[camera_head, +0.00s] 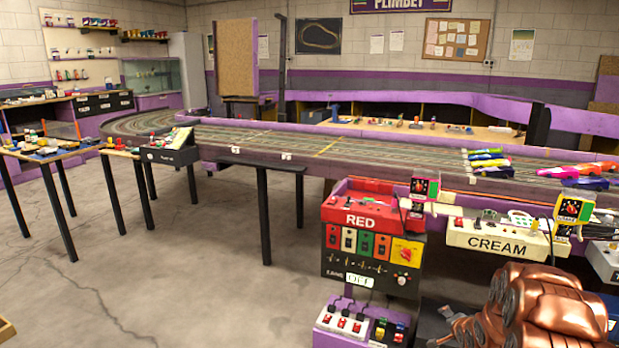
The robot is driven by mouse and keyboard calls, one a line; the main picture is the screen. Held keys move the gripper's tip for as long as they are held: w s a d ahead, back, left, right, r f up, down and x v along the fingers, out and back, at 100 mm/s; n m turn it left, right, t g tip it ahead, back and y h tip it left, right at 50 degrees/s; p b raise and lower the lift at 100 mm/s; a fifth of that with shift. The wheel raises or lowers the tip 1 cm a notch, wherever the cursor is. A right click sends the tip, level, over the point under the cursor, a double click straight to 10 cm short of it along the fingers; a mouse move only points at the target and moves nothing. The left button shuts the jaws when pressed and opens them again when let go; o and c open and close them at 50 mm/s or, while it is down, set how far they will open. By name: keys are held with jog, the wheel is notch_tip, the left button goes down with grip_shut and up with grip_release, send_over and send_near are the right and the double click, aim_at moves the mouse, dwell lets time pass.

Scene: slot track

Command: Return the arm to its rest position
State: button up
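My arm (548,308) shows at the lower right as glossy copper-coloured links, folded close together and cut off by the picture's bottom edge. My gripper (440,326) is at the left end of these links and points left. Its dark fingers look spread apart, with nothing visible between them. The lower part of the gripper is partly cut off.
The RED control stand (372,240) is left of my arm, and the CREAM box (500,238) is above it. The long slot track (350,145) runs behind, with several cars at right. Side tables (50,152) stand far left. The grey floor (190,270) at left is clear.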

jog(key=s+a+r+n+g+p, duration=0.2)
jog(key=s+a+r+p, duration=0.3)
jog(key=r, duration=0.4)
jog(key=s+a+r+n+g+p, duration=0.2)
jog(key=s+r+p, duration=0.1)
jog(key=s+r, duration=0.4)
jog(key=s+a+r+n+g+p, duration=0.1)
jog(key=s+a+r+n+p, duration=0.25)
jog(key=r, duration=0.65)
jog(key=s+a+r+n+g+p, duration=0.2)
jog(key=s+a+r+p, duration=0.2)
jog(key=s+r, duration=0.3)
jog(key=s+a+r+n+g+y+p, duration=0.1)
jog(key=s+a+r+p, duration=0.3)
jog(key=s, duration=1.2)
jog(key=s+a+r+n+g+p, duration=0.3)
jog(key=s+a+r+g+p, duration=0.1)
jog(key=s+r, duration=0.6)
jog(key=s+a+p, duration=0.1)
jog(key=s, duration=0.1)
jog(key=shift+s+a+r+y, duration=0.3)
jog(key=shift+s+a+r, duration=0.05)
